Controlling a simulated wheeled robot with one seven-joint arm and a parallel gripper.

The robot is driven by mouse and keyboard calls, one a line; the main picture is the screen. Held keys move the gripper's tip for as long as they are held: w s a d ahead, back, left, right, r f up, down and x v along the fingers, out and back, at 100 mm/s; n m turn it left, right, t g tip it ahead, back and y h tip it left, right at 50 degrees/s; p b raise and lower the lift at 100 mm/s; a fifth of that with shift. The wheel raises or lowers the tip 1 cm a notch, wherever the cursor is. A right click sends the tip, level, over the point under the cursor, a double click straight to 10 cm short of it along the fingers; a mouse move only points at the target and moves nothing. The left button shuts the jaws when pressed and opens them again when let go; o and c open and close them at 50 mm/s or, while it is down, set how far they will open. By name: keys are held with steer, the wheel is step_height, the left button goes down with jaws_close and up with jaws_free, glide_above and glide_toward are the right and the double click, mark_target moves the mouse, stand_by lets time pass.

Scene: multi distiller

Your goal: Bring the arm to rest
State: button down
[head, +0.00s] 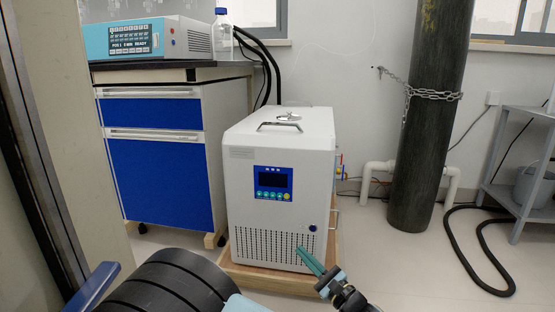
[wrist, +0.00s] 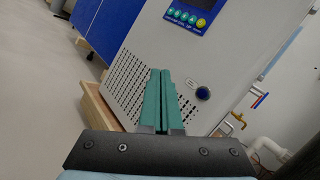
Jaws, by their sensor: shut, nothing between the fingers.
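My gripper (head: 303,250) shows at the bottom of the head view, with two green fingers pointing up and left at the lower front of a white machine (head: 277,150). In the wrist view my gripper (wrist: 160,72) has its fingers side by side, shut with nothing between them. The machine's vented front panel (wrist: 135,85) and a dark blue round knob (wrist: 203,93) lie beyond the fingertips. I cannot tell the exact gap between fingertips and panel. My arm fills the bottom of the head view.
The machine stands on a wooden base (head: 262,280). A blue-fronted cabinet (head: 155,180) is at left, carrying a control box (head: 150,38) and a bottle (head: 222,32). A chained dark cylinder (head: 425,130), a black hose (head: 475,255) and a grey shelf (head: 520,190) are at right. Some floor is clear.

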steer(key=s+a+n+g+p, duration=0.3)
steer(key=s+a+n+g, duration=0.65)
steer(key=a+g, duration=0.45)
step_height(320, 180, up, 3)
steer(key=s+d+n+g+h+p, duration=0.2)
steer(key=n+g+h, duration=0.2)
step_height(320, 180, up, 62)
steer(key=w+a+n+t+h+p, duration=0.1)
steer(key=n+h+p, duration=0.7)
steer(key=p, duration=3.4)
steer(key=shift+a+f+t+h, duration=0.25)
steer(key=shift+a+t+h, duration=0.25)
steer(key=shift+t, duration=0.7)
steer(key=shift+a, duration=0.1)
